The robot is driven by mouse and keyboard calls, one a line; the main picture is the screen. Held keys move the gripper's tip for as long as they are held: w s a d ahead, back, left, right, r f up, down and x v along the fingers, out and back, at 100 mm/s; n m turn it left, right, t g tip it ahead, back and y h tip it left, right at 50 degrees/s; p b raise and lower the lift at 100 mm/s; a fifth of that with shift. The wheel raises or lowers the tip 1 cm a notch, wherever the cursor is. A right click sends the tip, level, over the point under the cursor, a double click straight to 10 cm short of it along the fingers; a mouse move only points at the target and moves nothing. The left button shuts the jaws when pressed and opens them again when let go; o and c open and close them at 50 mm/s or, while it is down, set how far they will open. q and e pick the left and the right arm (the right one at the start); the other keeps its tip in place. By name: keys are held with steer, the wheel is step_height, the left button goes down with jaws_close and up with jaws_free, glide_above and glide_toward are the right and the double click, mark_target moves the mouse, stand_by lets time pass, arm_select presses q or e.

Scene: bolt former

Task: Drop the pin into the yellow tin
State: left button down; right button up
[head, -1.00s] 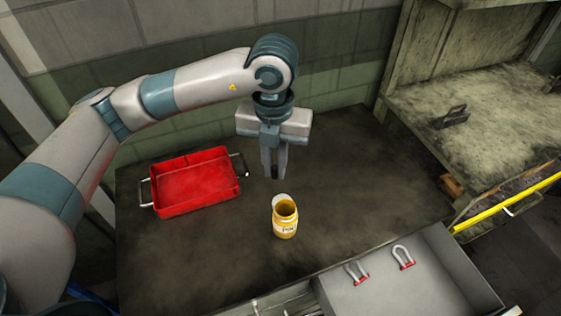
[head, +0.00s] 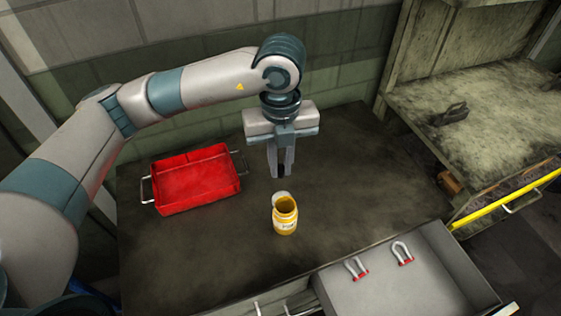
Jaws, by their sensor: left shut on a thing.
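The yellow tin (head: 285,216) stands upright and open-topped on the dark table, with a label on its front. A pale round piece, perhaps its lid, shows at its back rim. My left gripper (head: 281,173) points down, above and behind the tin in the picture, clear of it. Its fingers are shut on a small dark thing, which I take for the pin (head: 281,171); it is mostly hidden between the fingertips. My right gripper is out of view.
A red tray (head: 196,180) with metal handles sits left on the table. An open grey drawer (head: 400,285) at the front right holds two shackles (head: 402,253) with red ends. A worn bench (head: 490,120) stands at the right. The table right of the tin is clear.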

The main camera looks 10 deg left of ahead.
mark_target(281, 175)
arm_select(q)
steer(key=shift+f+b, duration=1.1)
steer(key=shift+f, duration=1.85)
steer(key=c, duration=1.7)
jaws_free()
steer(key=shift+o, duration=0.2)
steer(key=shift+r, duration=0.1)
steer(key=shift+r+b, duration=0.35)
steer(key=shift+r, duration=0.45)
step_height(281, 175, up, 16)
steer(key=b, duration=0.4)
steer(key=shift+f, duration=0.15)
